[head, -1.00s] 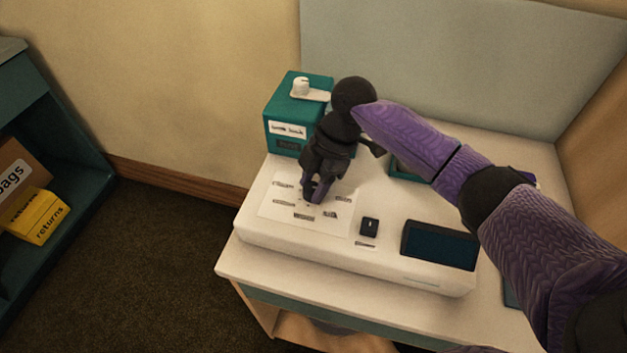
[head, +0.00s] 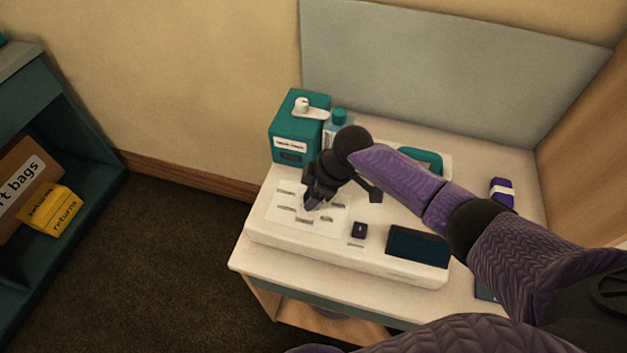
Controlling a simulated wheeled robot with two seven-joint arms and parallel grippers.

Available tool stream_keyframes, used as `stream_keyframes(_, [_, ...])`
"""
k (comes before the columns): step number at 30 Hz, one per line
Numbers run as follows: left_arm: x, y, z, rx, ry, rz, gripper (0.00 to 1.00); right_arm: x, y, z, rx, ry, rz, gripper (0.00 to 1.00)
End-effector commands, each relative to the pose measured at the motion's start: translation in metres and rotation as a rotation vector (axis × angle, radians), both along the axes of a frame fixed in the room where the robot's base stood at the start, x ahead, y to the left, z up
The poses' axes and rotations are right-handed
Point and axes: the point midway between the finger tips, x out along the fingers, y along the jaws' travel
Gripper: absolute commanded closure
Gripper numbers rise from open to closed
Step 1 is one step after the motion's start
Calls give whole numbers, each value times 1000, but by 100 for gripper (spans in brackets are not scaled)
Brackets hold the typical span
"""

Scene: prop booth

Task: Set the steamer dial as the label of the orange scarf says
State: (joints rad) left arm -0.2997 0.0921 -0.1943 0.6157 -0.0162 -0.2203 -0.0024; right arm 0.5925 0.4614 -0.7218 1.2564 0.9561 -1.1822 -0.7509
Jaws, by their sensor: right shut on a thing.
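The white steamer panel (head: 290,241) lies on the table with a label plate (head: 279,214) at its left, printed with several small marks. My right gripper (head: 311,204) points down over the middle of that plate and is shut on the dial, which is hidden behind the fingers. The dial's setting cannot be read. A small black switch (head: 359,230) and a dark screen (head: 417,246) are to the right on the panel. No orange scarf and no scarf label can be made out. My left gripper is not in view.
A teal item (head: 424,158) and a purple item (head: 502,191) lie further right. A shelf at left holds a yellow returns box (head: 51,209).

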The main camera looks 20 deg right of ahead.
Motion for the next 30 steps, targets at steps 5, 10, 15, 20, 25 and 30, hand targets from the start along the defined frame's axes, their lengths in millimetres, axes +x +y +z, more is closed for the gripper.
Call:
stream_keyframes(5, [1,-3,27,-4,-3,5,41,-1,2,6,3,0,-165,100])
stream_keyframes(10, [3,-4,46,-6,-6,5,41,-1,2,6,2,0,-328,100])
stream_keyframes(15, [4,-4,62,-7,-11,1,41,-2,3,5,3,0,-488,100])
stream_keyframes(20, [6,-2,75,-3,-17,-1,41,-2,3,5,2,-1,-637,100])
stream_keyframes(25, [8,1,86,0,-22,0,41,-2,4,3,2,0,-786,100])
stream_keyframes(30, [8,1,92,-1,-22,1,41,-2,4,2,2,0,-912,100])
